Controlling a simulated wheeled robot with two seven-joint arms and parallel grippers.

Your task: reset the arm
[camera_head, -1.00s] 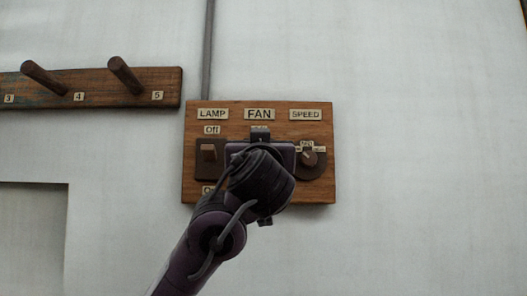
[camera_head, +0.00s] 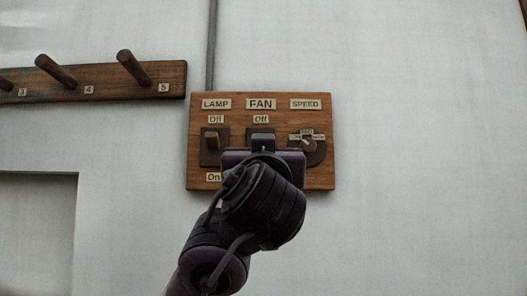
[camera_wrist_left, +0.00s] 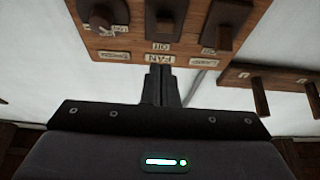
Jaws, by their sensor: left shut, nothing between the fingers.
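A wooden switch panel (camera_head: 324,178) is fixed to the wall, labelled LAMP, FAN and SPEED. The lamp switch (camera_head: 212,141) is on its left and the speed knob (camera_head: 309,146) on its right. The fan switch (camera_head: 262,131) in the middle is mostly hidden behind my left gripper (camera_head: 263,143). In the left wrist view the panel is upside down, with the fan switch (camera_wrist_left: 165,16) beyond the tips of my left gripper (camera_wrist_left: 161,70). Its fingers are together and empty, by the FAN label; I cannot tell whether they touch the panel. My right gripper is out of view.
A peg rail (camera_head: 108,83) with numbered wooden pegs is on the wall to the left of the panel. A vertical conduit (camera_head: 211,45) runs up from the panel. A recess (camera_head: 35,230) is at the lower left. The wall to the right is bare.

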